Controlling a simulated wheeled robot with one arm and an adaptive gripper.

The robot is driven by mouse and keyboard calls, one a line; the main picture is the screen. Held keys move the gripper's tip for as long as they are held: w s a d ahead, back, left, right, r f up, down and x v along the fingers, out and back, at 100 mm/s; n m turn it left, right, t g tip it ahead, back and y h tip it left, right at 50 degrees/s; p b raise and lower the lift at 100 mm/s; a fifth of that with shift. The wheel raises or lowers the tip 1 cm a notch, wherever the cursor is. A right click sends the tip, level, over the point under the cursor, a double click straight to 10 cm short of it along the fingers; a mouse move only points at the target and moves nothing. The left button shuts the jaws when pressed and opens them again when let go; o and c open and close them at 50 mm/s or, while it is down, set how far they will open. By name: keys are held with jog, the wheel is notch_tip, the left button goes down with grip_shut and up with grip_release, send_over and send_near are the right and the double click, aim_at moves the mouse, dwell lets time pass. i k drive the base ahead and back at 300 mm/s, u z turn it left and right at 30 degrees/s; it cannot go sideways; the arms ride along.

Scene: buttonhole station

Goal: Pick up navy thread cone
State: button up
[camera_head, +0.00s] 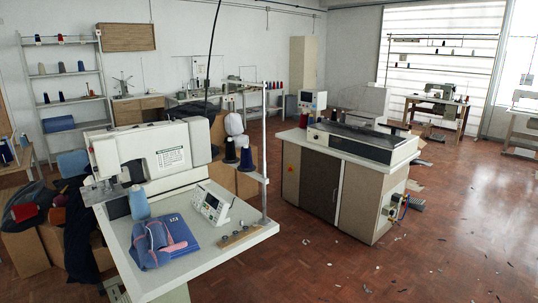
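The right one looks navy (246,159); the left one (229,149) looks nearly black. A white rounded thing (233,124) sits just above them. A light blue cone (139,203) stands on the table near the sewing head.
The near white table (185,262) holds a sewing machine (150,155), a control panel (211,203), folded blue cloth (163,240) and a thin upright pole (264,150). A cabinet machine (335,185) stands to the right. The red floor (450,230) at right is mostly open, with scattered scraps.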

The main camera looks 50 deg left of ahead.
aim_at(247, 163)
jog(key=u, duration=0.35)
jog(key=i, duration=1.7)
jog(key=u, duration=1.6)
jog(key=i, duration=0.9)
jog(key=u, duration=1.8)
jog(key=i, duration=1.3)
jog(key=u, duration=0.5)
